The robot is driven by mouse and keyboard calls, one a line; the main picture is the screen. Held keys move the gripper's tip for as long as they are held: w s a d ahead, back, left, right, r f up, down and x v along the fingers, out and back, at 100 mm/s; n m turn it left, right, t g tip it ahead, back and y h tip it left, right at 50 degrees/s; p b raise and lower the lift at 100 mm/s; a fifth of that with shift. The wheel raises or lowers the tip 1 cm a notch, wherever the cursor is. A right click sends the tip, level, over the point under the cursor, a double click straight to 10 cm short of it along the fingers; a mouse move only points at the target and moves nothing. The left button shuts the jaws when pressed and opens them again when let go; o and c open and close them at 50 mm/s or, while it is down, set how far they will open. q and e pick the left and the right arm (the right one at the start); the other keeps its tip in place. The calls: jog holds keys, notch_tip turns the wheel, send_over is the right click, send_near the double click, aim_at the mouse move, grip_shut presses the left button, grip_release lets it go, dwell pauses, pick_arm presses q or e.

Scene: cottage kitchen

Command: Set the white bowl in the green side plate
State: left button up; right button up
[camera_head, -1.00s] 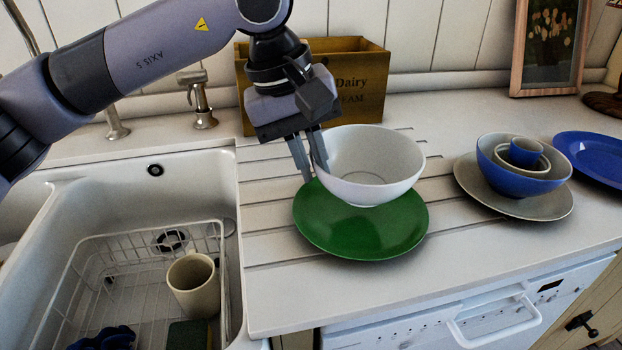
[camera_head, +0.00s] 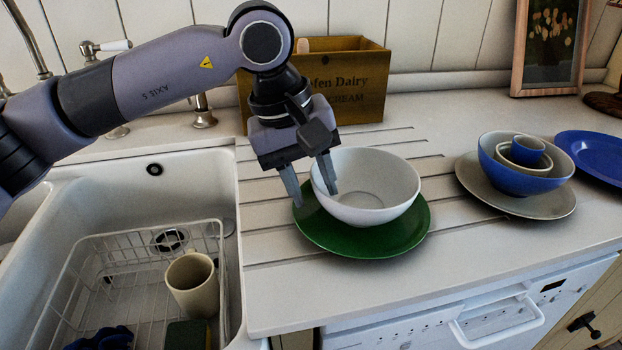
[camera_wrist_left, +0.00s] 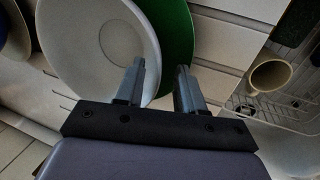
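The white bowl (camera_head: 375,205) stands upright on the green side plate (camera_head: 385,245), a little toward the plate's back. Green rim shows at its front and left. My left gripper (camera_head: 314,194) is open at the bowl's left rim. One finger is over the inside of the bowl and the other is outside it, above the plate. The left wrist view shows the bowl (camera_wrist_left: 95,50) and the plate (camera_wrist_left: 178,40) under the spread fingers (camera_wrist_left: 160,75), with the rim between them. Contact between fingers and rim cannot be told. My right gripper is not in view.
A wooden crate (camera_head: 350,95) stands behind the bowl. To the right are nested bowls (camera_head: 515,170) on a grey plate (camera_head: 545,208), and a blue plate (camera_head: 595,155). The sink at left holds a wire rack with a cream mug (camera_head: 192,285). The counter front is clear.

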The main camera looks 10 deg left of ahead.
pick_arm(q)
jog(key=shift+r+p, duration=0.5)
jog(key=shift+r, duration=0.05)
jog(key=v, duration=1.1)
jog(key=shift+r, duration=0.3)
jog(key=shift+s+a, duration=0.1)
jog(key=shift+s, duration=0.05)
